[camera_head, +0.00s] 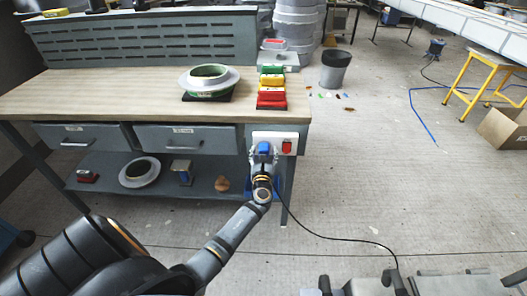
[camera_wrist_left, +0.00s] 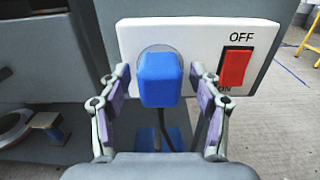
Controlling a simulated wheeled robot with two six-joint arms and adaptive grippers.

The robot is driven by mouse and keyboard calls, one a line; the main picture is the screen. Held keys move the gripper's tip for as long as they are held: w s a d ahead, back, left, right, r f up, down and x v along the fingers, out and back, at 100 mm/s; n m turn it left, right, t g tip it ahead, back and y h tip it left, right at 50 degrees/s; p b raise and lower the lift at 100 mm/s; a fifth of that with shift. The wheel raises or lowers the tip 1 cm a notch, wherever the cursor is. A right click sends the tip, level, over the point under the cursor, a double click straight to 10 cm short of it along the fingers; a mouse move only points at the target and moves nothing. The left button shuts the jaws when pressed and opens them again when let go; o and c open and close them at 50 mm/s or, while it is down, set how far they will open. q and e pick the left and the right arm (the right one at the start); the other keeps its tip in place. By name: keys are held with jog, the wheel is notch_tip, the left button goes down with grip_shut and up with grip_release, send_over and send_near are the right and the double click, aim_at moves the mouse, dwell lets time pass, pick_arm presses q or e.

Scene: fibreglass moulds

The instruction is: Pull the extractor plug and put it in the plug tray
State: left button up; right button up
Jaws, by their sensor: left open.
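The blue extractor plug (camera_wrist_left: 158,80) sits in the white socket panel (camera_wrist_left: 205,35) on the bench's right end; it also shows in the head view (camera_head: 264,148). A black cord hangs below it. My left gripper (camera_wrist_left: 160,75) is open, with one finger on each side of the plug; I cannot tell whether they touch it. In the head view the left gripper (camera_head: 263,154) is in front of the panel. A blue piece (camera_wrist_left: 177,139) low behind the cord may be the plug tray, mostly hidden by the gripper. My right gripper is not in view.
A red switch (camera_wrist_left: 235,67) marked OFF and ON is right of the plug. The bench top (camera_head: 130,95) holds a ringed mould (camera_head: 228,80) and several coloured blocks. The black cord (camera_head: 330,238) runs across the floor.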

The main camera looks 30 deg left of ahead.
pick_arm(q)
jog(key=shift+c, duration=0.4)
grip_shut()
jog(key=shift+s+d, duration=0.1)
jog(key=shift+p+v, duration=0.5)
jog(key=shift+v, duration=2.35)
